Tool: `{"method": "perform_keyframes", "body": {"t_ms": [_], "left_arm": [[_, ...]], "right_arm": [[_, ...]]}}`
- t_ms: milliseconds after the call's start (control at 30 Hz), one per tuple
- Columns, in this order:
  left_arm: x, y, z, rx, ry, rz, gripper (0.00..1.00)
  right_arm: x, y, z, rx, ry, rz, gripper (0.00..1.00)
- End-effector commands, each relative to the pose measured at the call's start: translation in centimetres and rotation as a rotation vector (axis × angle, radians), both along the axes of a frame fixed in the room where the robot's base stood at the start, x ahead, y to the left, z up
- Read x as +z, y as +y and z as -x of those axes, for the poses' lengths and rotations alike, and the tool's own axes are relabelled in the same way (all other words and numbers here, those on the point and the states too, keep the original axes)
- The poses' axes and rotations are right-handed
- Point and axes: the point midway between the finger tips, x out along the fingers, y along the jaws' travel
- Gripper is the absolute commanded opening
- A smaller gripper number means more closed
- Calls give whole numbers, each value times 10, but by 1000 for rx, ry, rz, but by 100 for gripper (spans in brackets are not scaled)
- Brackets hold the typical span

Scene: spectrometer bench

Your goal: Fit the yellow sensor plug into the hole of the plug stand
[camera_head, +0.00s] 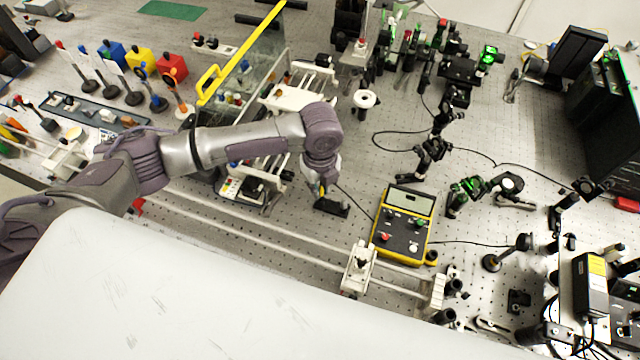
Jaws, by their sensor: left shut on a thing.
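My left gripper (322,188) points down near the middle of the bench, at the end of my arm from the left. It is shut on the yellow sensor plug (321,189), of which only a small yellow bit shows between the fingers. The black plug stand (333,208) is a low block right below the gripper. Its hole is hidden, and I cannot tell whether the plug is above it or in it. A thin black cable runs from near the gripper to the yellow-edged meter box (405,222). My right gripper is not in view.
A glass panel with a yellow handle (208,84) stands left of and behind my gripper. A long rail (240,222) with a white carriage (358,270) runs in front. Optical mounts (432,155) and loose cables crowd the right. Some perforated bench (300,222) is bare beside the stand.

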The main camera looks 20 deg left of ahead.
Motion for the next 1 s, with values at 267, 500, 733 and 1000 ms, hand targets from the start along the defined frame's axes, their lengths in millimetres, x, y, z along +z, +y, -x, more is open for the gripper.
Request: {"method": "perform_keyframes", "body": {"t_ms": [267, 500, 733, 1000], "left_arm": [[0, 0, 0, 0, 0, 0, 0], [-5, 0, 0, 0, 1, -1, 0], [-12, 0, 0, 0, 1, -1, 0], [-20, 0, 0, 1, 1, -1, 0]], "right_arm": [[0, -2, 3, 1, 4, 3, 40], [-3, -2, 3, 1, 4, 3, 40], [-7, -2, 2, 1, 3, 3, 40], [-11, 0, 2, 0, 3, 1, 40]]}}
